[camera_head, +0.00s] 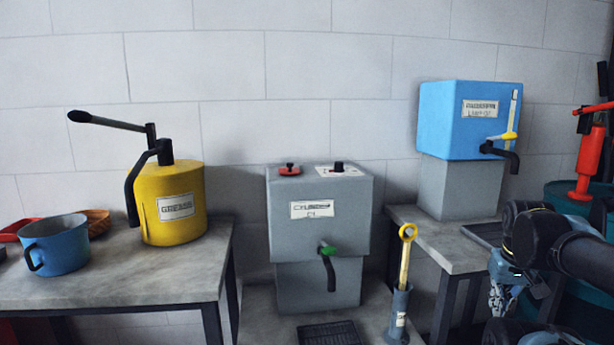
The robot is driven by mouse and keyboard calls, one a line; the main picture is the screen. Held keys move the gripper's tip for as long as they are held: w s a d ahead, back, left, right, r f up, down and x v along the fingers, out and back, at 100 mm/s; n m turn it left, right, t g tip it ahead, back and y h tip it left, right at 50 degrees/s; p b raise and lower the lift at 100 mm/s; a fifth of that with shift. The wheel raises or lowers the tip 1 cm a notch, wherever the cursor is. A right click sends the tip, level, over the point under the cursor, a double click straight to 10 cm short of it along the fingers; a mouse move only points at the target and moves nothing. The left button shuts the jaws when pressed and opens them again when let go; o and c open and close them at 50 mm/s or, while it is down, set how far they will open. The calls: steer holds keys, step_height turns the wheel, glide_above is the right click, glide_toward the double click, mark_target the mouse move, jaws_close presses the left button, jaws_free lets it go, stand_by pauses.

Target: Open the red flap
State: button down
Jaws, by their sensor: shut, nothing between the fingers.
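The red flap (283,171) is a small red plate with a dark knob. It lies flat on the top left of a grey box (290,235) with a paper label and a green-handled tap. My gripper (498,298) is at the lower right of the view, partly hidden by my dark arm. It is shut and empty. It is well to the right of the flap and lower in the picture, apart from it.
A white plate with a dark knob (339,168) is beside the flap. A yellow grease can (170,220) and blue mug (60,250) stand on the left table. A grey holder (398,318) with a yellow-ringed stick stands right of the box. A blue tank (450,125) stands farther right.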

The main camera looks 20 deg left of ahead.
steer(key=w+a+r+n+t, duration=0.1)
steer(key=w+a+r+n, duration=0.8)
steer(key=w+r+n, duration=0.15)
step_height(320, 180, up, 22)
steer(key=n+t+y, duration=0.1)
steer(key=n+y, duration=0.3)
steer(key=n, duration=2.3)
glide_above(289, 167)
steer(key=s+d, duration=0.4)
steer(key=s, duration=0.3)
steer(key=shift+m, duration=0.25)
steer(key=x, duration=0.9)
steer(key=shift+w, duration=0.3)
steer(key=shift+r, duration=0.15)
steer(key=shift+r, duration=0.2)
